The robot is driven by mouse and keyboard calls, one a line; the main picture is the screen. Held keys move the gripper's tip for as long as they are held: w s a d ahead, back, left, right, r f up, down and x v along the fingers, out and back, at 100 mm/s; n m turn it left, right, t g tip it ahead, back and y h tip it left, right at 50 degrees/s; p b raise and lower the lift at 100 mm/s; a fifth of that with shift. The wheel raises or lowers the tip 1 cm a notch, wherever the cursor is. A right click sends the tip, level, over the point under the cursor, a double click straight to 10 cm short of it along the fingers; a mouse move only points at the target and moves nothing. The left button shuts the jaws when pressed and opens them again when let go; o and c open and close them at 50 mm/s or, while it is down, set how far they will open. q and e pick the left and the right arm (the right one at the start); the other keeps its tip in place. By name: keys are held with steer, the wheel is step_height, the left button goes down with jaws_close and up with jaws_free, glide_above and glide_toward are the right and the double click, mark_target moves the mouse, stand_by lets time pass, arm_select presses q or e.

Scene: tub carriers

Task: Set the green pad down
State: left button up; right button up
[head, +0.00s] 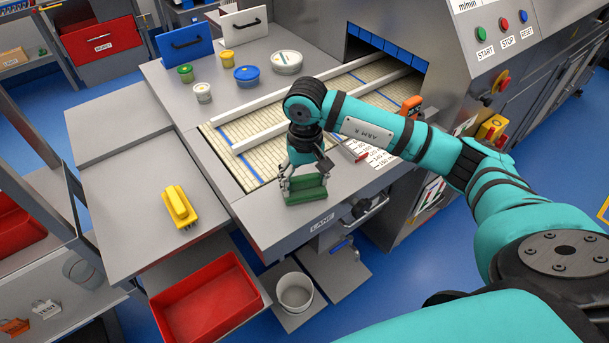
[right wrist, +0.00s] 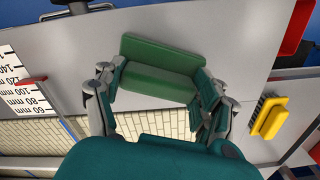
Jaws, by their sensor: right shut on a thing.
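The green pad (head: 305,190) is at the front edge of the grey machine table, in front of the slatted conveyor. My right gripper (head: 303,178) reaches down over it and is shut on its upper part. In the right wrist view the green pad (right wrist: 158,68) lies between the two fingers of my right gripper (right wrist: 155,88), with grey table surface around it. I cannot tell whether the pad's underside touches the table. My left gripper is in neither view.
A yellow block-shaped thing (head: 180,207) lies on the left side table. Several small tubs, including a blue one (head: 247,75), stand behind the conveyor (head: 232,133). A red bin (head: 207,303) and a white bucket (head: 294,291) are below the front edge. Bare table lies left of the pad.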

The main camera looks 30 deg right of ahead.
mark_target(305, 178)
steer(key=shift+f, duration=0.2)
steer(key=o, duration=1.3)
steer(key=shift+c, duration=0.2)
steer(key=shift+r, duration=0.1)
steer(key=shift+r, duration=0.15)
step_height(305, 178, up, 12)
steer(key=b, duration=0.2)
